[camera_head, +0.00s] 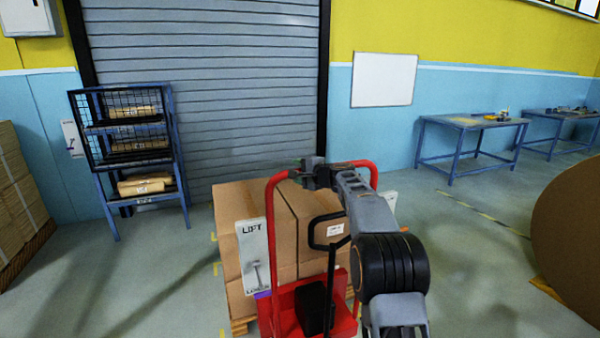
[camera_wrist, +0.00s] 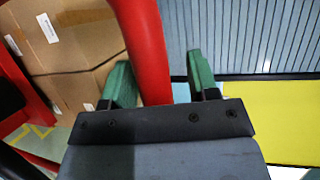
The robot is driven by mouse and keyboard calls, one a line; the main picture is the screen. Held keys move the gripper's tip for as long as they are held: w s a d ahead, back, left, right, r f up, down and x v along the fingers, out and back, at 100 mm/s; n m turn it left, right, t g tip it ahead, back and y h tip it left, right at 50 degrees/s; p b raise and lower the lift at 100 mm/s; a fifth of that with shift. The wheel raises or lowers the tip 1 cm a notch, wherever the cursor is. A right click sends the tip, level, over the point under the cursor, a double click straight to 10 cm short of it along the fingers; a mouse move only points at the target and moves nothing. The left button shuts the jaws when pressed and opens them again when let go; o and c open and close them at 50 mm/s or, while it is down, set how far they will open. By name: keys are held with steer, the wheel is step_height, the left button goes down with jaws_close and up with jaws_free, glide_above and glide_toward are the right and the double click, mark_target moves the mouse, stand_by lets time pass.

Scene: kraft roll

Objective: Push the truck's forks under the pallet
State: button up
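The red truck (camera_head: 340,318) stands at bottom centre in the head view, right up against the cardboard boxes (camera_head: 235,205). The boxes rest on a wooden pallet (camera_head: 239,326), of which only a corner shows. The truck's forks are hidden, so I cannot tell how far under the pallet they are. My gripper (camera_head: 302,173) is at the upper left of the truck's red handle frame (camera_head: 271,225). In the wrist view, the red bar (camera_wrist: 148,50) passes between my green fingers (camera_wrist: 160,85). It lies close to the left finger, with a gap to the right one.
A blue rack (camera_head: 110,205) with wrapped parcels stands at left before a roller shutter (camera_head: 210,100). A large brown roll (camera_head: 570,235) is at right. Floor between truck and workbenches (camera_head: 470,122) is clear.

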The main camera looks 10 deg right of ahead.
steer(key=shift+f, duration=0.1)
steer(key=b+v, duration=0.2)
steer(key=v, duration=1.1)
steer(key=shift+s+d+b, duration=0.2)
steer(key=shift+s+b, duration=0.1)
steer(key=shift+b, duration=0.1)
